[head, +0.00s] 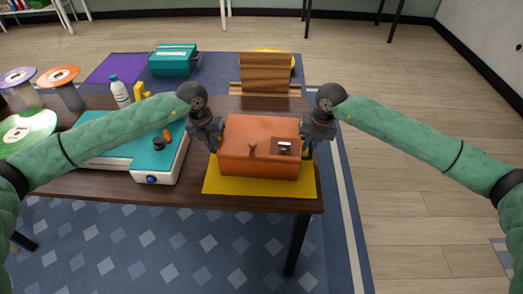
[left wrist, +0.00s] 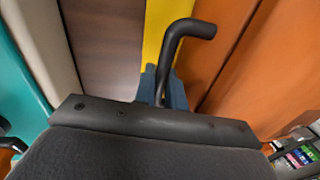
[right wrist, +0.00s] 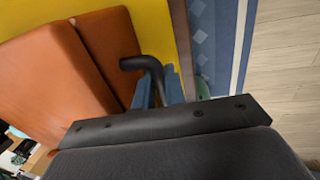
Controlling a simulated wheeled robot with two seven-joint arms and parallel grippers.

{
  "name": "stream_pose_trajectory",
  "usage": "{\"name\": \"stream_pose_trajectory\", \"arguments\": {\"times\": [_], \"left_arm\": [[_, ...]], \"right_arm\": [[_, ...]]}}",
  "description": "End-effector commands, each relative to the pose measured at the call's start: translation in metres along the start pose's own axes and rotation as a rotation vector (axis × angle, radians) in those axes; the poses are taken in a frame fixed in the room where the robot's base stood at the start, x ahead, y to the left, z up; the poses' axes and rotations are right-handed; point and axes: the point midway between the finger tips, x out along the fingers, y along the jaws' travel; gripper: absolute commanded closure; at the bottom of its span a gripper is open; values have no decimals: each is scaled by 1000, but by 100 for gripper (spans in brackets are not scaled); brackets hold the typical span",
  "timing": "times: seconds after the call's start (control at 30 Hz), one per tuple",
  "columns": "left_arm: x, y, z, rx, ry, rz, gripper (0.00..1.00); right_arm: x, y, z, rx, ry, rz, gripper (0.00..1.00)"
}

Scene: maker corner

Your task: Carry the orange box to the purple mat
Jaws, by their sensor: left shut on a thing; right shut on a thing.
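The orange box (head: 258,150), with a lid and a small latch, is on or just above a yellow mat (head: 260,187) at the table's front right; I cannot tell if it touches. My left gripper (head: 213,143) is shut on the box's left side handle, a bent black bar in the left wrist view (left wrist: 178,42). My right gripper (head: 308,146) is shut on the right side handle, a black bar in the right wrist view (right wrist: 145,64). The purple mat (head: 114,68) lies at the back left, beyond the bottle.
A teal box (head: 174,60) stands by the purple mat's right side. On the table (head: 200,188), left of the orange box, are a white-and-teal machine (head: 157,180), a white bottle (head: 120,93) and several spools (head: 60,90). A wooden chair (head: 265,75) stands behind the table.

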Motion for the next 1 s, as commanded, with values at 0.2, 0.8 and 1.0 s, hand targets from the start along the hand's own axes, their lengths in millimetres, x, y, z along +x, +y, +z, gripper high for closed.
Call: {"name": "stream_pose_trajectory", "arguments": {"times": [0.2,0.8,1.0], "left_arm": [[-1,1,0,-2,-1,2,100],[-10,0,1,-2,-2,2,100],[-22,-2,1,-2,-1,2,100]], "right_arm": [[-1,-1,1,2,-1,-2,100],[-10,0,1,2,-2,-2,100],[-22,2,1,2,-2,-2,100]]}}
